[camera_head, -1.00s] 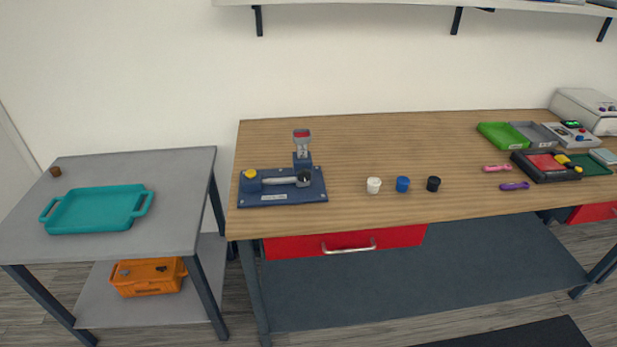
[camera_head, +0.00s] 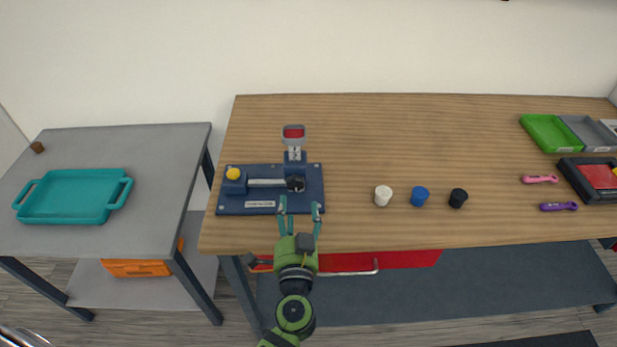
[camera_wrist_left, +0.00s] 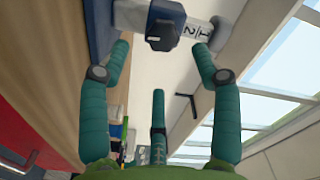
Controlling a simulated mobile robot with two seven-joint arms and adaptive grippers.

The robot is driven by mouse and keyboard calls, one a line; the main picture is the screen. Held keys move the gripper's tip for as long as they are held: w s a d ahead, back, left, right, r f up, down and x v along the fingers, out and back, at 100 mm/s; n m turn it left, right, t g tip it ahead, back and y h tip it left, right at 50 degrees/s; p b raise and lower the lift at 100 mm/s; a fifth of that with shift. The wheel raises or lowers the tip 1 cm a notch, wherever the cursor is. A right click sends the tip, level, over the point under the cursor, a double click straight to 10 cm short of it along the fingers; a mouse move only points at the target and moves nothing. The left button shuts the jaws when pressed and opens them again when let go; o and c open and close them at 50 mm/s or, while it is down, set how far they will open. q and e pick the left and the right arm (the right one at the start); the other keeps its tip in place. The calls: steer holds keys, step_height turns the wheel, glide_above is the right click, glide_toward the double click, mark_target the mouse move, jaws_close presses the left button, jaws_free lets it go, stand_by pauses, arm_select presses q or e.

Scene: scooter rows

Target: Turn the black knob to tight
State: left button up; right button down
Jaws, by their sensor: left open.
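The black knob (camera_head: 296,184) sits at the right end of a metal rod on a blue fixture (camera_head: 228,208), on the wooden table. In the left wrist view the black knob (camera_wrist_left: 163,34) lies ahead, between and just beyond the fingertips. A gauge-like post with a red top (camera_head: 293,133) stands behind the knob. No contact with the knob shows. My right gripper is not in view.
A yellow knob (camera_head: 233,174) is on the fixture's left. White (camera_head: 383,196), blue (camera_head: 419,197) and black (camera_head: 458,198) caps stand to the right. A teal tray (camera_head: 75,196) lies on the grey side table. The table behind the caps is clear.

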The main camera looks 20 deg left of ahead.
mark_target(295, 186)
arm_select(q)
steer(key=shift+w+a+r+p, duration=0.2)
steer(key=shift+w+a+p, duration=0.3)
steer(key=shift+w, duration=0.35)
steer(key=x, duration=0.4)
steer(key=shift+d+p, duration=0.15)
steer(key=shift+p, duration=0.15)
steer(key=shift+w+f, duration=0.15)
steer(key=shift+w, duration=0.15)
steer(key=shift+s, duration=0.1)
steer(key=c, duration=1.1)
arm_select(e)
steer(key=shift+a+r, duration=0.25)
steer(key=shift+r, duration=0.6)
